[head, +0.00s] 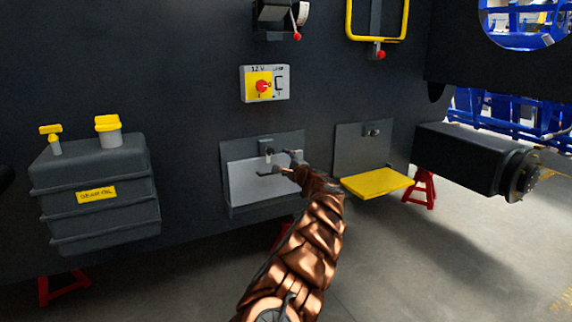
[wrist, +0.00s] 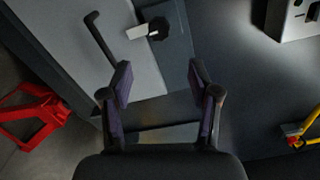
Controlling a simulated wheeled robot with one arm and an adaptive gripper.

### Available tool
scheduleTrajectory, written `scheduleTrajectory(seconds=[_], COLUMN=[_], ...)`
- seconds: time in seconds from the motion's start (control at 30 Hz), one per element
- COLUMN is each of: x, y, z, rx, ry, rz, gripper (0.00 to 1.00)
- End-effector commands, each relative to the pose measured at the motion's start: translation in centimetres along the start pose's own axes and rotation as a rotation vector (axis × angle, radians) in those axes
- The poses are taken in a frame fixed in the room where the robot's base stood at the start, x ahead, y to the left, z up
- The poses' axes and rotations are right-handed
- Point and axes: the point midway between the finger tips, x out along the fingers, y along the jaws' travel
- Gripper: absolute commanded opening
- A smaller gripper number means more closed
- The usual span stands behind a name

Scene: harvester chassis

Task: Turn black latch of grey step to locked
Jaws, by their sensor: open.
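The grey step (head: 248,186) is folded upright against the dark chassis wall; its light panel also shows in the wrist view (wrist: 135,65). The black latch (head: 268,152) is at the step's top edge. In the wrist view the latch (wrist: 159,28) is a black knob with a pale tab pointing left, beyond my fingertips. My gripper (head: 282,164) is in front of the step, just below and right of the latch. In the wrist view my gripper (wrist: 160,76) is open, with nothing between its fingers and the latch apart from them.
A dark bent bar (wrist: 103,38) lies by my left finger in the wrist view. A yellow step (head: 376,183) is folded down to the right. A switch box (head: 264,84) is above, a dark tank (head: 95,190) left. Red stands (head: 420,188) are below the chassis.

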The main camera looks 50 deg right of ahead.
Motion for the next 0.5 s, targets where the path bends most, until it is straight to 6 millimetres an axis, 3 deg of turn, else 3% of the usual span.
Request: scheduleTrajectory(seconds=[0.5], x=[-1.3], y=[0.1], z=[0.4], rx=[-0.001], ry=[-0.008], rz=[0.001], gripper=[0.61])
